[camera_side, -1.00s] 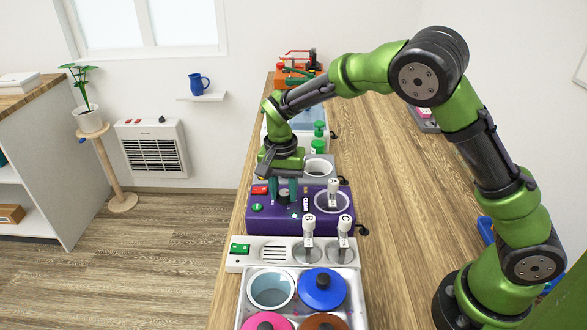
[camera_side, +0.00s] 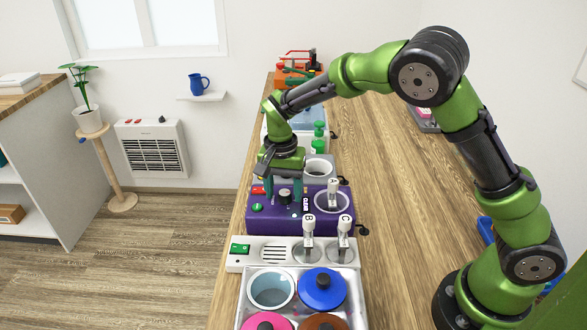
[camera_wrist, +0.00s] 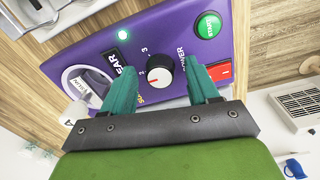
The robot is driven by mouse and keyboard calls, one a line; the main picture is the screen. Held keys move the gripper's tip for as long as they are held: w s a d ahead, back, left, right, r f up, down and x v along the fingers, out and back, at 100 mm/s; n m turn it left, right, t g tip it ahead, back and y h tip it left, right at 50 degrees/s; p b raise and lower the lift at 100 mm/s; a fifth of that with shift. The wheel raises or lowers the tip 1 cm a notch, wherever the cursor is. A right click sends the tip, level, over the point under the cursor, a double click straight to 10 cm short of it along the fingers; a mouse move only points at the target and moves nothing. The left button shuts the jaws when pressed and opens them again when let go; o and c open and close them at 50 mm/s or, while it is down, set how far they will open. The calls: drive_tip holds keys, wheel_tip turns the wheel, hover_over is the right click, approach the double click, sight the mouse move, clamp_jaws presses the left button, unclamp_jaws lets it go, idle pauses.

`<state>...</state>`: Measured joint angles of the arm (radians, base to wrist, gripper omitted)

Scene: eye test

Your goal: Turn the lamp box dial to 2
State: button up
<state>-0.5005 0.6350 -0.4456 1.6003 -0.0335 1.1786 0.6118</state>
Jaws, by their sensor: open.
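The purple lamp box (camera_side: 260,226) stands on the bench and fills the upper part of the wrist view (camera_wrist: 187,28). Its dial (camera_wrist: 160,69) has a black rim and a white face with a red mark at its lower left. A 3 is printed at the dial's upper left and what looks like a 2 at its left; I cannot tell exactly which number the mark meets. The dial shows dark in the side view (camera_side: 285,197). My gripper (camera_wrist: 163,82) is open and empty, its teal fingers apart from the dial on both sides. It also shows above the box in the side view (camera_side: 283,189).
On the box are a lit lamp (camera_wrist: 123,34), a green button (camera_wrist: 208,25), a red power switch (camera_wrist: 219,72) and a lever by a ring (camera_wrist: 80,86). A white lever panel (camera_side: 272,254) and a tray of pots (camera_side: 241,309) stand in front. The bench at right (camera_side: 385,220) is clear.

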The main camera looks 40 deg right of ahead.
sight(298, 206)
drive_tip(key=shift+r, duration=0.1)
wheel_tip(298, 206, up, 17)
drive_tip(key=shift+w+a, duration=0.15)
drive_tip(key=shift+w, duration=0.1)
drive_tip(key=shift+f, duration=0.2)
drive_tip(key=s+d+n+t+y, duration=0.1)
drive_tip(key=s+d+n+t, duration=0.1)
drive_tip(key=s, duration=0.9)
drive_tip(key=s+d+n+t+y, duration=0.1)
drive_tip(key=s+d+n+t, duration=0.2)
drive_tip(key=s, duration=0.8)
drive_tip(key=n+t, duration=0.2)
drive_tip(key=shift+r+t, duration=0.3)
drive_tip(key=shift+r, duration=0.05)
